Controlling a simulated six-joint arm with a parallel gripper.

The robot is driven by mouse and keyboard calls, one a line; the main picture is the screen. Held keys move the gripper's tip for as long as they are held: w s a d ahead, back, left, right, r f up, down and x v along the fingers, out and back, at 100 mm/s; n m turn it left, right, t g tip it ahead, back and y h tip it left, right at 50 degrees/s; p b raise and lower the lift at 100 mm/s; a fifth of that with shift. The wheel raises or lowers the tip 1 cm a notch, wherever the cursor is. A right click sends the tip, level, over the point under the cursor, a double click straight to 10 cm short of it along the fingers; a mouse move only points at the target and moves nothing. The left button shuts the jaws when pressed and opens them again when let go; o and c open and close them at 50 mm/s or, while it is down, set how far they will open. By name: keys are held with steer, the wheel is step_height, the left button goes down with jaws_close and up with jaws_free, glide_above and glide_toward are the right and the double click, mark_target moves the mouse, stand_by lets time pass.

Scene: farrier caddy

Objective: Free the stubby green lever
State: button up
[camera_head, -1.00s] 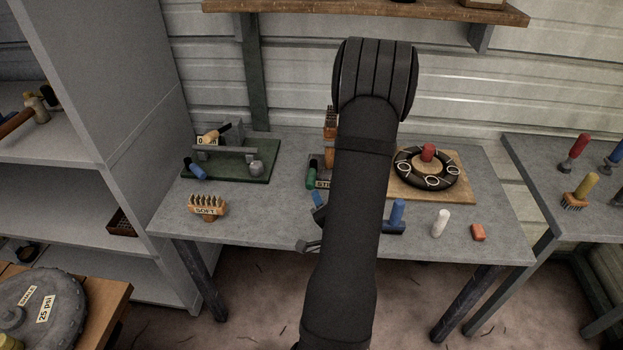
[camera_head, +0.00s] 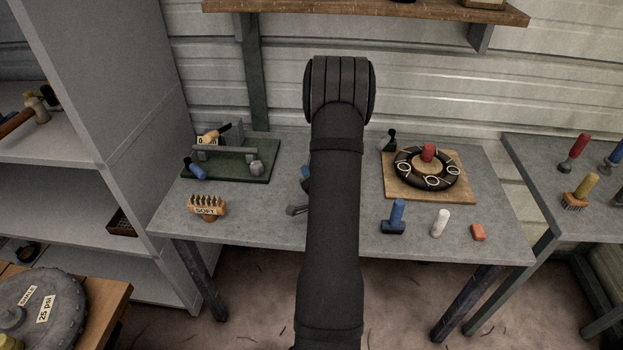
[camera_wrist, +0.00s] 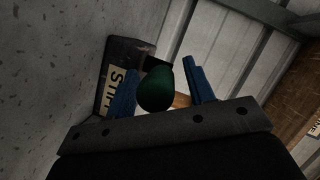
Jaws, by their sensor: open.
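In the wrist view the green lever (camera_wrist: 156,90) shows as a rounded dark green end between the two blue fingers of my gripper (camera_wrist: 160,72). The fingers are open, with a visible gap on the right; the left gap is narrower. I cannot tell whether either finger touches it. A dark holder (camera_wrist: 117,68) with a label starting "STIF" stands just beyond the left finger. Something tan shows behind the lever. In the head view my arm hides the lever and holder; only a bit of a blue finger (camera_head: 305,172) shows.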

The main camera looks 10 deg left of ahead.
jaws_close()
steer(key=shift+a+m+h, duration=0.5)
steer(key=shift+m+h, duration=0.1)
steer(key=shift+h, duration=0.1)
steer(key=shift+w+a+r+m+t+h, duration=0.15)
steer(key=shift+a+m+h, duration=0.15)
steer(key=shift+m+h, duration=0.45)
steer(key=shift+w+a+f+m+t+h, duration=0.1)
steer(key=shift+a+m+h, duration=0.3)
steer(key=shift+h, duration=0.5)
steer(key=shift+w+a+r+m+t+h, duration=0.15)
steer(key=shift+a+m+h, duration=0.1)
steer(key=shift+m+h, duration=0.5)
steer(key=shift+s+f, duration=0.1)
steer(key=shift+f, duration=0.05)
jaws_free()
